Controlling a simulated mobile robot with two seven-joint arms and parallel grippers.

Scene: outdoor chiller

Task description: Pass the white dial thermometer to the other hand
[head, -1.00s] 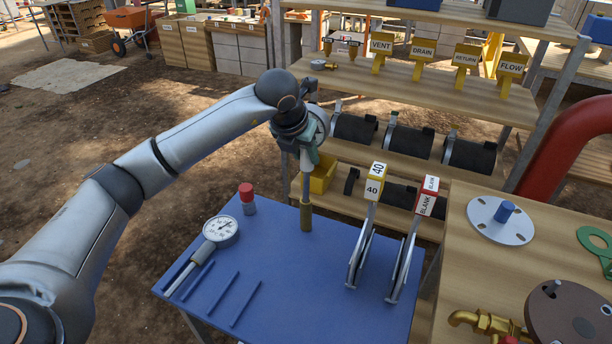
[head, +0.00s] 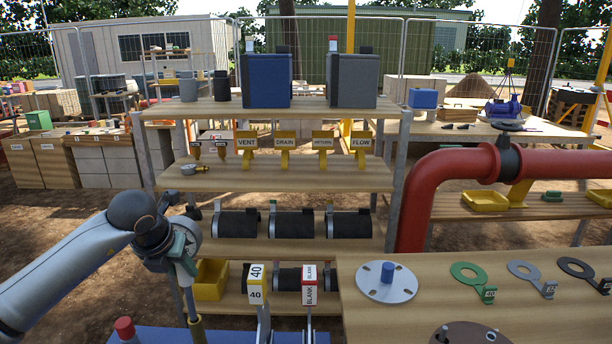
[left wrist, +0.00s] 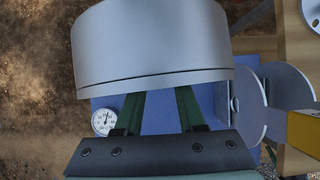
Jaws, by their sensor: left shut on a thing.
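My left gripper (head: 180,258) is shut on a dial thermometer with a pale, round head (head: 196,236) and holds it up over the blue table (head: 150,337). Its grey stem (head: 189,300) hangs down, slightly tilted, to a brass-coloured lower end. In the left wrist view the smooth grey side of the head (left wrist: 150,45) fills the top, in front of the green fingers (left wrist: 158,112). The held dial's face cannot be read. A second white dial thermometer (left wrist: 105,120) lies face up on the blue table. My right gripper is not in view.
A red-capped item (head: 124,328) stands on the blue table, with the 40 (head: 257,280) and BLANK (head: 309,285) tagged plates to the right. A wooden table with a flange (head: 386,282) is further right. Shelves with a yellow bin (head: 212,278) stand behind. A red pipe (head: 430,195) rises at right.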

